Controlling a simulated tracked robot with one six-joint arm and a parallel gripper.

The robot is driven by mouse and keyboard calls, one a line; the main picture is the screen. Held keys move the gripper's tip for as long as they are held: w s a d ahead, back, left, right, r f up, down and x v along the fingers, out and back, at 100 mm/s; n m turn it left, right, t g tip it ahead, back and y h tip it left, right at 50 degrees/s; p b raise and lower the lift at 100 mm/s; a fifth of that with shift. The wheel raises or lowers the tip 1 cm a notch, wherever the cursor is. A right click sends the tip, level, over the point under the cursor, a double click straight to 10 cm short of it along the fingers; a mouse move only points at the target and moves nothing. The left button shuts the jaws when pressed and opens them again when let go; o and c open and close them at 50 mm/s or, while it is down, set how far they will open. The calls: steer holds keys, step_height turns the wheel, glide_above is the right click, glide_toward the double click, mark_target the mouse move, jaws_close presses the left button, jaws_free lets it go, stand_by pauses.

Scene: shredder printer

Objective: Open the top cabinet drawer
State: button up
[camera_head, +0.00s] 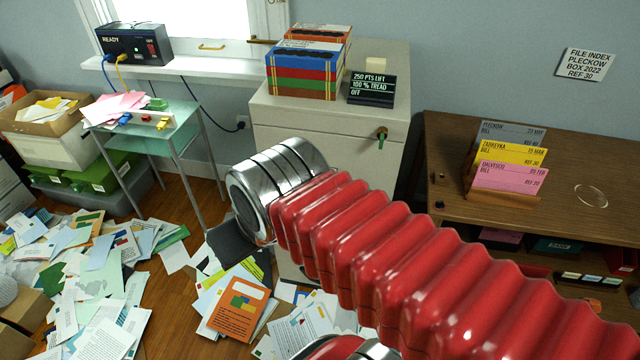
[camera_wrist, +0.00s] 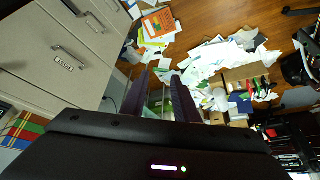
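The cabinet (camera_head: 330,125) is cream-coloured and stands against the wall. A lock with a key (camera_head: 381,135) sits at the upper right of its front. In the wrist view, which is turned sideways, the top drawer (camera_wrist: 35,50) looks shut and has a metal bar handle (camera_wrist: 68,57) with a small label beside it. My gripper (camera_wrist: 160,88) is open, its two dark fingers apart with nothing between them. It is beside the cabinet front, apart from the handle. In the head view my red arm hides most of the gripper and much of the drawer fronts.
A striped box (camera_head: 305,70) and a black sign (camera_head: 372,88) stand on the cabinet. A brown desk (camera_head: 540,165) is at right, a small glass table (camera_head: 150,135) at left. Papers (camera_head: 90,280) cover much of the floor. A lower drawer handle (camera_wrist: 85,14) also shows.

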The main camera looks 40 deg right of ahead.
steer(key=w+d+f+m+y, duration=0.8)
steer(key=w+d+f+y, duration=0.2)
steer(key=w+d+f, duration=0.4)
steer(key=s+d+f+m+t+h, duration=0.1)
steer(key=d+f+m+t, duration=0.3)
steer(key=d, duration=0.9)
steer(key=s+d+f+m+t+h, duration=0.1)
steer(key=d+f+m+t+h, duration=0.3)
steer(key=d, duration=0.9)
step_height(320, 180, down, 5)
steer(key=m+t, duration=0.1)
steer(key=t, duration=0.2)
steer(key=shift+s+d+f+h, duration=0.15)
steer(key=shift+s+d+h, duration=0.05)
steer(key=shift+d+h, duration=0.1)
steer(key=shift+w, duration=0.1)
